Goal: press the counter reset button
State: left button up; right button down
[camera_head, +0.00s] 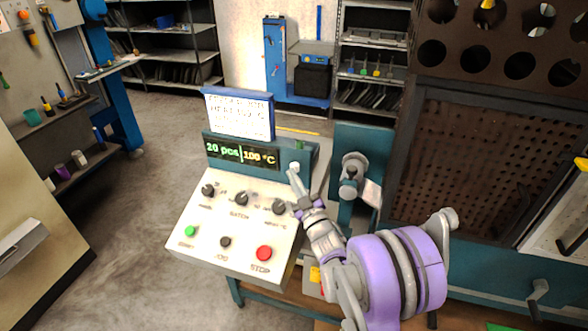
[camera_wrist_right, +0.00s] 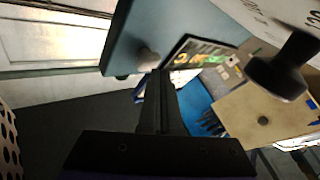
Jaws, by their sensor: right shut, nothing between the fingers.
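The control panel (camera_head: 222,219) stands in front of me with its sloped white face and a dark display (camera_head: 242,154) reading "20 pcs" and "100 °C". A small pale button (camera_head: 295,165) sits on the blue-grey housing right of the display; it also shows in the right wrist view (camera_wrist_right: 147,57). I read no label on it. My right gripper (camera_head: 294,177) is shut and empty, its fingertips at or just short of this button. In the right wrist view the dark fingers (camera_wrist_right: 158,80) end close beside the button; whether they touch it I cannot tell. My left gripper is out of view.
The panel face carries several black knobs (camera_head: 241,199), a green button (camera_head: 190,231), a black button (camera_head: 225,242) and a red STOP button (camera_head: 264,253). A printed sign (camera_head: 240,116) stands above the display. A grey machine part (camera_head: 352,172) is close on the right.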

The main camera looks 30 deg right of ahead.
jog(key=shift+w+d, duration=0.35)
jog(key=shift+d, duration=0.05)
dwell(0.5)
jog(key=shift+a, duration=0.1)
jog(key=shift+s+a, duration=0.65)
jog(key=s+a+b, duration=0.1)
jog(key=s+a, duration=0.2)
jog(key=shift+s+a, duration=0.15)
jog(key=shift+a, duration=0.25)
dwell(0.3)
dwell(0.8)
